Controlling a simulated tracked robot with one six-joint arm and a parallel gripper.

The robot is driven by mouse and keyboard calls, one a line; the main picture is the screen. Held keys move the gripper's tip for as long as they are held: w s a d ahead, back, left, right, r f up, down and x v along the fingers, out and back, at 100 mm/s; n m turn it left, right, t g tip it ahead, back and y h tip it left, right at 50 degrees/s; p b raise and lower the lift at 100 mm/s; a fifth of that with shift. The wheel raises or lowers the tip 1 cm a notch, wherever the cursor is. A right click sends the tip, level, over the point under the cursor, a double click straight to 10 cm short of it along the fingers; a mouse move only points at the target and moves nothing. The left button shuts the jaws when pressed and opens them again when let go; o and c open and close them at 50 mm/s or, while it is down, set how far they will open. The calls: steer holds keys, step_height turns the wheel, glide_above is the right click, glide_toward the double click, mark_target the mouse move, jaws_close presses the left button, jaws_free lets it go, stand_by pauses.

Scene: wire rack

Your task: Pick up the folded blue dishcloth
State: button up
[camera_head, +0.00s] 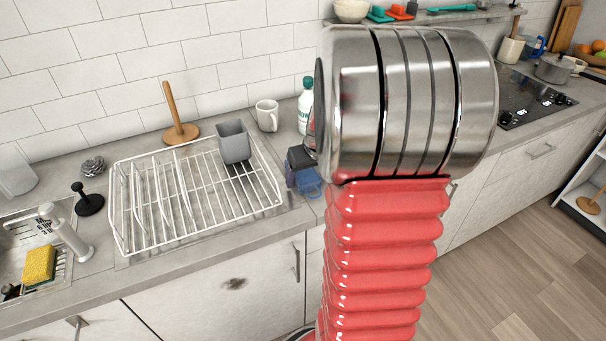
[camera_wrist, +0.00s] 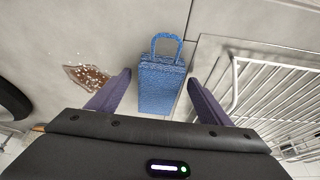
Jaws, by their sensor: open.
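The folded blue dishcloth (camera_wrist: 162,85) lies on the grey counter with a loop at its far end in the wrist view. It also shows in the head view (camera_head: 311,187), right of the wire rack and partly hidden by my gripper. My gripper (camera_wrist: 159,78) is open, with one purple finger on each side of the cloth. A narrow gap shows between each finger and the cloth. I cannot tell how far the fingertips are above the counter. In the head view my gripper (camera_head: 299,171) is small and dark beside my arm.
The white wire rack (camera_head: 185,200) stands close beside the cloth and holds a grey cup (camera_head: 233,141). A white mug (camera_head: 267,116) and a green-and-white bottle (camera_head: 305,106) stand behind. A brown speckled patch (camera_wrist: 88,77) shows left of the cloth in the wrist view.

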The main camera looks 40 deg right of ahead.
mark_target(307, 177)
steer(key=shift+c, duration=0.6)
steer(key=c, duration=1)
step_height(307, 177, up, 10)
steer(key=shift+r, duration=0.1)
